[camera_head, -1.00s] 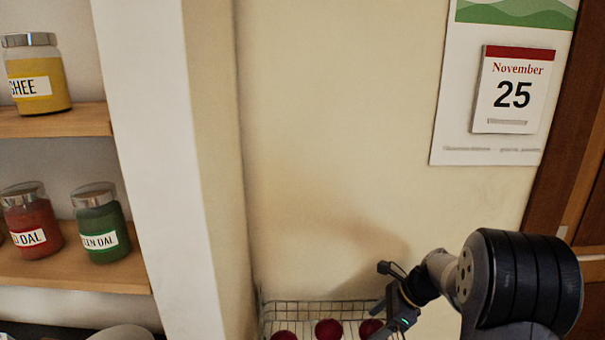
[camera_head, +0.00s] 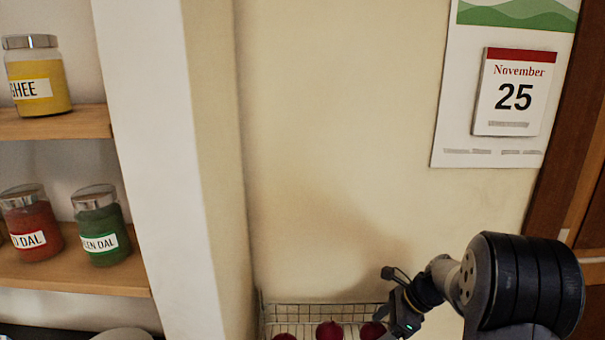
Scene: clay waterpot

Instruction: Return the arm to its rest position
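My arm (camera_head: 520,280) comes in from the lower right of the head view, with its large black joint nearest the camera. My gripper (camera_head: 396,328) is at the bottom edge, above the right part of a wire basket. Its fingertips are cut off or hidden, so I cannot tell whether it is open or shut. No held thing shows.
A wire basket (camera_head: 290,311) with several dark red round items (camera_head: 329,331) stands against the wall below my gripper. Shelves with jars (camera_head: 98,226) are at the left, beyond a white pillar (camera_head: 160,150). A calendar (camera_head: 513,92) hangs at the upper right.

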